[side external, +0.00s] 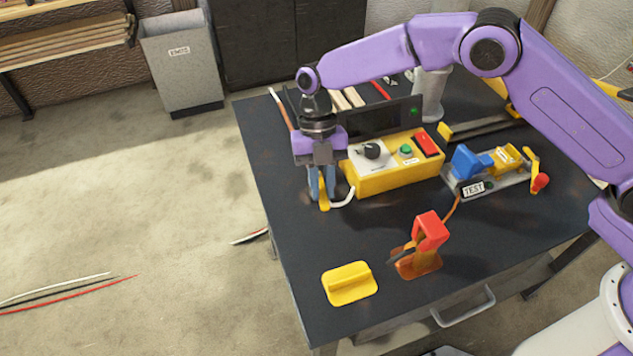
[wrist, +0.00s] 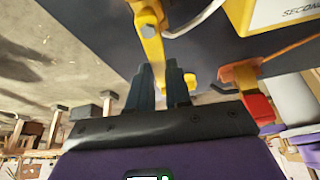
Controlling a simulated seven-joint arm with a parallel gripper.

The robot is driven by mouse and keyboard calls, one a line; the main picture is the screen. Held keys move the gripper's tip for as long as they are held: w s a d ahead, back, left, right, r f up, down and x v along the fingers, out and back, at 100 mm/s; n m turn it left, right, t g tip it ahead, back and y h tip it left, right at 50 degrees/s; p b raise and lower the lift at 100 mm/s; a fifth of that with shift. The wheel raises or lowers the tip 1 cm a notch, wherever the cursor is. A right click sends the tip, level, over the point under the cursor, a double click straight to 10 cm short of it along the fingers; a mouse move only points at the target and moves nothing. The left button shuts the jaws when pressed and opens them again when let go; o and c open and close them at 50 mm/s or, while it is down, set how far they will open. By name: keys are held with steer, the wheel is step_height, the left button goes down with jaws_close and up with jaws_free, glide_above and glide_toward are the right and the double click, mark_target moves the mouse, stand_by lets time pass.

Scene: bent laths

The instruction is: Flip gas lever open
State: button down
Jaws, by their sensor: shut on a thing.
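My gripper (side external: 322,190) points down at the left side of the dark table, left of the yellow control box. Its blue-grey fingers are shut on a narrow yellow lever (side external: 324,204), whose lower end shows below them. In the wrist view the lever (wrist: 149,38) runs between my fingertips (wrist: 159,70); the fingers hide part of it. I take this to be the gas lever; no label on it is readable. A white hose (side external: 343,202) curves from beside the lever to the yellow control box (side external: 378,182), and the hose also shows in the wrist view (wrist: 196,22).
The control box carries a black knob (side external: 371,150), a green button (side external: 405,149) and a red switch (side external: 426,144). A red-orange clamp (side external: 430,233) and a yellow block (side external: 350,284) stand in front. A test fixture (side external: 488,180) is right. Bare tabletop lies between them.

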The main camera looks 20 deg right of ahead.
steer(key=shift+d+n+h, duration=0.35)
steer(key=shift+n+h, duration=0.05)
steer(key=shift+n, duration=0.6)
steer(key=c, duration=1)
jaws_free()
steer(key=shift+c, duration=0.2)
steer(key=shift+r, duration=0.1)
steer(key=v, duration=1.2)
